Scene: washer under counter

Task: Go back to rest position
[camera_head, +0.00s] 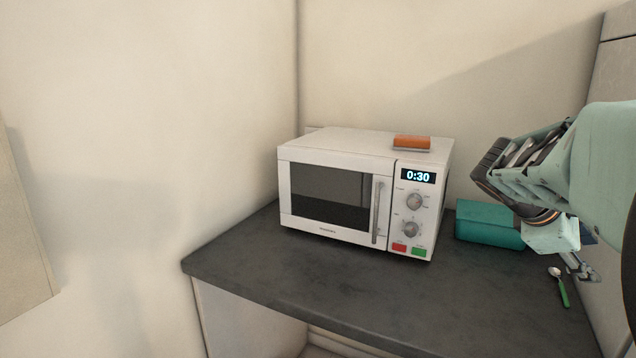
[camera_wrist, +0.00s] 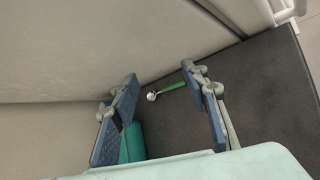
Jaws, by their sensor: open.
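My gripper (camera_wrist: 160,80) is open and empty in the wrist view, its two blue-padded fingers spread apart. A spoon with a green handle (camera_wrist: 174,86) appears beyond and between the fingers, lying on the dark counter. In the head view my gripper (camera_head: 582,262) is at the right, partly hidden by my own arm, above the counter's right end. The spoon (camera_head: 561,287) lies just below it there, apart from the fingers.
A white microwave (camera_head: 335,153), door shut and display at 0:30, stands on the dark counter (camera_head: 290,290). An orange block (camera_head: 411,142) lies on top. A teal block (camera_head: 487,226) lies right of it, near my arm. Walls close the back and right. The counter's front is clear.

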